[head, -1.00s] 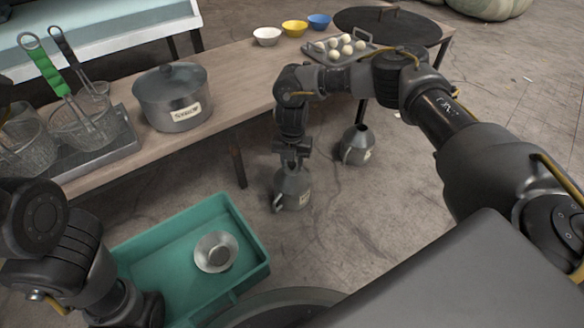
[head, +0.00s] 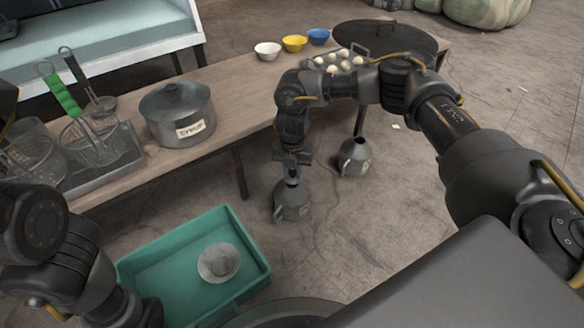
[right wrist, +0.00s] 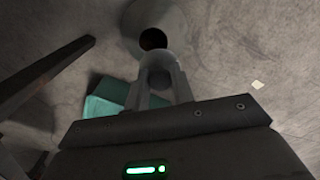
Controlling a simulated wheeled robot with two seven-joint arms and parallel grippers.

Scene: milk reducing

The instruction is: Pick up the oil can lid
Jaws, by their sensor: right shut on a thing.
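My right gripper (head: 292,176) points down above a grey metal oil can (head: 291,203) on the floor. It is shut on the oil can lid (right wrist: 158,62), a small grey rounded piece between the fingers in the right wrist view. The can's dark mouth (right wrist: 153,39) shows just past the lid, so the lid is off the opening and close above it. A second grey can (head: 354,158) with an open funnel-like top stands on the floor to the right. My left arm is at the lower left, and its gripper does not show.
A teal crate (head: 256,262) holding a grey metal dish (head: 219,262) sits on the floor at front left.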

